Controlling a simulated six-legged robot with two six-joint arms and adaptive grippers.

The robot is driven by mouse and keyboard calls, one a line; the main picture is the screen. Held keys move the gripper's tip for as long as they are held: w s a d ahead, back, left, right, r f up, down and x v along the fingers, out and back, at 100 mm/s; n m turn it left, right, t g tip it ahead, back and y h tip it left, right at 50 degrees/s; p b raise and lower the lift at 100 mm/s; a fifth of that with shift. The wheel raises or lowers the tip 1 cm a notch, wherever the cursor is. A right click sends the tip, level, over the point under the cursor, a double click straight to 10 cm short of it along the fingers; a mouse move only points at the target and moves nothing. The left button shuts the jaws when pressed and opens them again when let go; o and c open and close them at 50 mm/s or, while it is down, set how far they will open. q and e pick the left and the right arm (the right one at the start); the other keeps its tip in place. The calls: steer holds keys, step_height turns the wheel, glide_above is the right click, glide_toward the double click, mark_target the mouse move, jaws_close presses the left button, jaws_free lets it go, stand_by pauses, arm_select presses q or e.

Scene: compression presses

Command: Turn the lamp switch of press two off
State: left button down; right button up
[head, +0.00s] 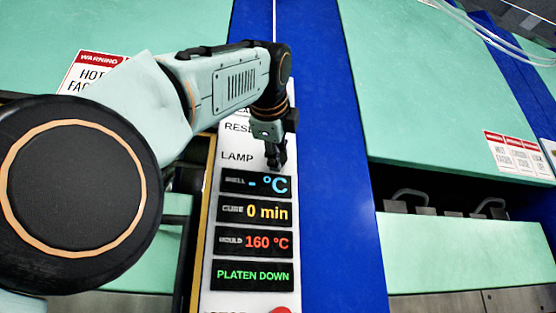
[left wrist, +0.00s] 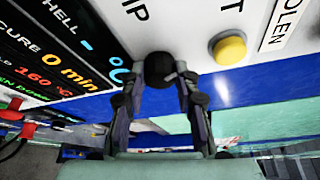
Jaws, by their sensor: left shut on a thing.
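The press's white control panel (head: 208,265) carries the label LAMP (head: 237,157) above its displays. My left gripper (head: 275,160) is at the panel just right of that label, fingers pointing at the panel. In the left wrist view, its two fingers (left wrist: 162,80) close from both sides around a dark round knob, the lamp switch (left wrist: 158,66), beside label letters. The gripper is shut on it. The knob's pointer direction is hard to make out, and the gripper hides the switch in the head view. My right gripper is not in view.
A yellow button (left wrist: 229,48) sits near the switch on the panel. The displays (head: 255,213) read 0 min, 160 °C and PLATEN DOWN. A red part (head: 281,309) shows at the panel's bottom. A blue column (head: 335,200) stands right, then another green press body (head: 460,250).

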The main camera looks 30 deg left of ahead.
arm_select(q)
steer(key=shift+n, duration=0.4)
steer(key=c, duration=1)
jaws_free()
steer(key=shift+w, duration=0.1)
